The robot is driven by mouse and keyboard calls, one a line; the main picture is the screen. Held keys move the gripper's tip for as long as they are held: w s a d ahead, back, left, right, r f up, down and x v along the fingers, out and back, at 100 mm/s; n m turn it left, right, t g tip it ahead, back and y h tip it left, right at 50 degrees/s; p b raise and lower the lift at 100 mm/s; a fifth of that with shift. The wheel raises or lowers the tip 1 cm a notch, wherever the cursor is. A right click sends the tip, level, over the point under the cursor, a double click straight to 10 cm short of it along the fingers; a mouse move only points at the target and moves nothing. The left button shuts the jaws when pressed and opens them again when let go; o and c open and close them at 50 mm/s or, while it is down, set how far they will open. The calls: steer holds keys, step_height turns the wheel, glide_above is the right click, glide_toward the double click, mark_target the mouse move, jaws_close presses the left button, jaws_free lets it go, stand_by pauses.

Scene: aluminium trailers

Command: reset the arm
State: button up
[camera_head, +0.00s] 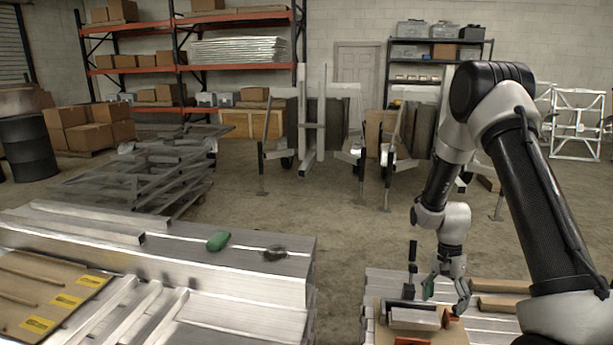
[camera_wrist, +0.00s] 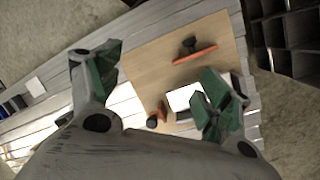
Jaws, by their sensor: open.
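My arm reaches forward and down on the right side of the head view. My gripper (camera_head: 446,291) is open, pointing down above a tan board (camera_head: 455,337) on the right-hand aluminium stack. In the wrist view the green-padded fingers of my gripper (camera_wrist: 158,74) are spread apart with nothing between them. The tan board (camera_wrist: 150,62) lies below them. A pale block (camera_wrist: 184,99) shows beside the right finger, which partly hides it. Two orange-based tools with black knobs lie on the board, one farther up (camera_wrist: 195,55) and one lower (camera_wrist: 157,114).
A wide aluminium stack (camera_head: 230,265) on the left carries a green object (camera_head: 218,241) and a dark object (camera_head: 274,253). A gap of floor separates the two stacks. Metal frames (camera_head: 150,170) and upright trailer parts (camera_head: 315,125) stand behind. Open concrete floor (camera_head: 315,205) lies between.

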steer(key=s+a+r+n+t, duration=0.1)
steer(key=s+r+n+t, duration=0.1)
steer(key=s+r, duration=0.5)
steer(key=s+a+r+n+t, duration=0.1)
steer(key=s+r+n+t, duration=0.2)
steer(key=r, duration=1.4)
steer(key=s+a+r+n+t, duration=0.1)
steer(key=s+r+n, duration=0.4)
steer(key=s+r, duration=0.7)
steer(key=shift+s+r+t, duration=0.15)
steer(key=shift+s+t, duration=0.55)
steer(key=shift+s, duration=0.05)
